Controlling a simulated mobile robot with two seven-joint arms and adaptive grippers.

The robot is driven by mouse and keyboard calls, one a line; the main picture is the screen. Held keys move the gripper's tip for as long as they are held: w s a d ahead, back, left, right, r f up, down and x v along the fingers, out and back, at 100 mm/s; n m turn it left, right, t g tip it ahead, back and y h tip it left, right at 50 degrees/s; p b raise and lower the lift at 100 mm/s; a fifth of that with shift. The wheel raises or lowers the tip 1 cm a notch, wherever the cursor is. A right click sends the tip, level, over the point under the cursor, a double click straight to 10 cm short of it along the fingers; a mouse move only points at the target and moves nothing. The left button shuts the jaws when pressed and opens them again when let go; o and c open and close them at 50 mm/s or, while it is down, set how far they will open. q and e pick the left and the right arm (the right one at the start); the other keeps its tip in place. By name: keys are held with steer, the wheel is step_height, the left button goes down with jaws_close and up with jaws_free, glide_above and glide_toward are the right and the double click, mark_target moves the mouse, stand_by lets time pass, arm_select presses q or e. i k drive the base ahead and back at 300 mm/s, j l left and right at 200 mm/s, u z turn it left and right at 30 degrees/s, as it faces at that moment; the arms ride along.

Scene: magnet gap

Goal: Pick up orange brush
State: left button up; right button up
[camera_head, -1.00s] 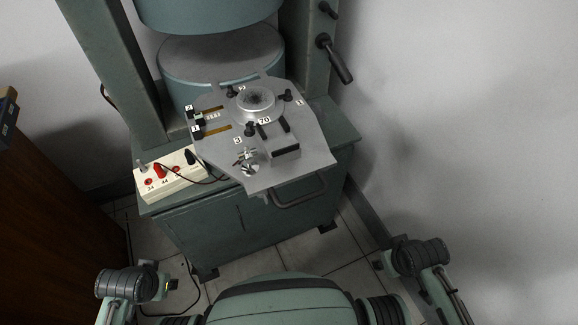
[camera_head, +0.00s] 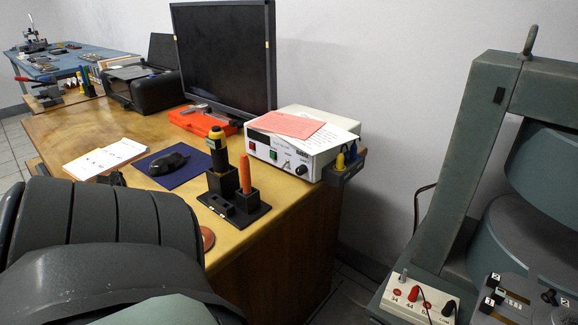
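A slim orange upright item (camera_head: 245,173), which looks like the orange brush, stands in the right-hand socket of a black holder (camera_head: 222,207) on the wooden desk. Its lower end is hidden inside the socket, and no bristles show. A yellow-and-black tool (camera_head: 217,148) stands in the other socket, just left of it. Neither of my grippers is in view.
Behind the holder are a white instrument box (camera_head: 287,157) with papers, a monitor (camera_head: 224,60) and an orange-red case (camera_head: 199,121). A green machine (camera_head: 470,150) stands right of the desk, across a gap.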

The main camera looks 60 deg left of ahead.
mark_target(244, 161)
steer(key=k+l+u, duration=0.1)
steer(key=u, duration=1.25)
steer(key=i+u, duration=0.1)
steer(key=u, duration=0.55)
steer(key=z, duration=1.45)
steer(key=u, duration=1.45)
steer(key=j, duration=0.85)
steer(key=i+j+u, duration=0.1)
steer(key=j, duration=0.7)
